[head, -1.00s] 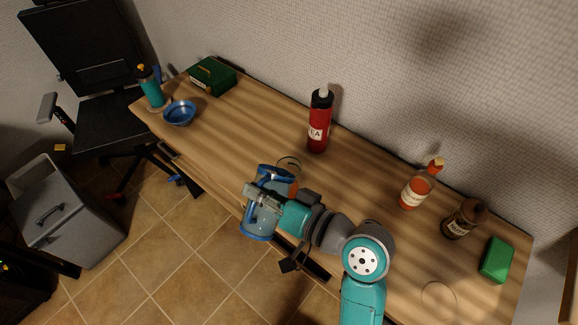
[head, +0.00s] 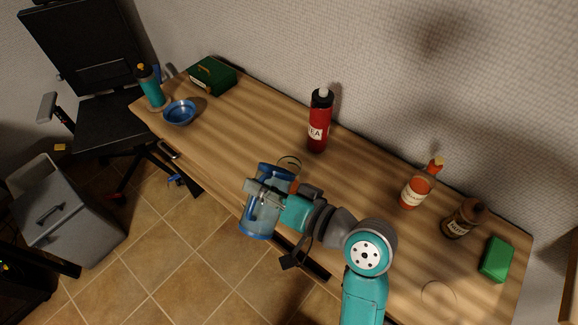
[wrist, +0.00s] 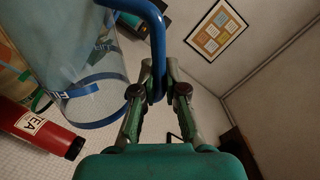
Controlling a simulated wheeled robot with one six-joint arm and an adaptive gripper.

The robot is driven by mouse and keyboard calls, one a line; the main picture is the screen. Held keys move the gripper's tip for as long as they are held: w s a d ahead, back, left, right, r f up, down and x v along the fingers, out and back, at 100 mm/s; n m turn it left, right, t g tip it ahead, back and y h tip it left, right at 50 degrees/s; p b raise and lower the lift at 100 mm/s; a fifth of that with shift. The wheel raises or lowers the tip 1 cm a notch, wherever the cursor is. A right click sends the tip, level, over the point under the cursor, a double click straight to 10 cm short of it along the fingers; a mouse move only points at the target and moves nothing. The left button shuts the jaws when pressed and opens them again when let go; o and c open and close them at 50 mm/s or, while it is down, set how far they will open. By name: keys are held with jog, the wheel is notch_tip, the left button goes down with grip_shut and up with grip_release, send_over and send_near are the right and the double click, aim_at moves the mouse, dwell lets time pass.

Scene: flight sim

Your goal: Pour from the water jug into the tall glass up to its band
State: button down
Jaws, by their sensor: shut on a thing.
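My gripper (wrist: 152,90) is shut on the blue handle (wrist: 156,45) of the water jug. The jug (head: 262,213) is clear with blue edges and is tilted, over the desk's front edge in the head view. In the wrist view its clear body (wrist: 85,30) fills the upper left. The tall glass (head: 289,163) stands just behind the jug, partly hidden by it and my gripper; only its upper rim shows plainly. Blue lettering shows through the clear walls in the wrist view. The water level and any stream cannot be made out.
A red TEA bottle (head: 319,125) stands behind the glass. An orange-red bottle (head: 414,190), a brown jar (head: 461,219) and a green block (head: 496,260) are at right. A blue bowl (head: 180,114), a teal bottle (head: 152,88) and a green box (head: 212,77) are at left.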

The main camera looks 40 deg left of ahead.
aim_at(246, 232)
jog(key=shift+w+a+r+m+p, duration=0.1)
jog(key=shift+w+r+m+p, duration=0.6)
jog(key=shift+r, duration=0.1)
dwell(3.1)
jog(key=s+f+n, duration=0.2)
jog(key=f+n, duration=0.1)
jog(key=shift+s+d+f+t, duration=0.2)
jog(key=shift+s+t, duration=0.1)
jog(key=shift+s, duration=0.05)
jog(key=shift+s+d+f+n+t+y+b, duration=0.2)
jog(key=shift+s+f+n+b, duration=0.1)
jog(key=shift+s+f+n, duration=0.85)
jog(key=shift+s+d+f+n+t+y+b, duration=0.1)
jog(key=shift+s+d+f+n+y+b, duration=0.15)
jog(key=shift+s+f+n, duration=0.9)
jog(key=shift+s+d+f+n+y+b, duration=0.1)
jog(key=shift+s+f+n+y+b, duration=0.15)
jog(key=shift+s+f+n, duration=0.75)
jog(key=shift+s+d+f+n+y+b, duration=0.1)
jog(key=shift+s+f+n+b, duration=0.25)
jog(key=shift+s+f+n, duration=0.6)
jog(key=shift+w+r+m, duration=0.15)
jog(key=shift+r, duration=0.75)
jog(key=shift+w+r+m, duration=0.1)
jog(key=shift+r, duration=0.75)
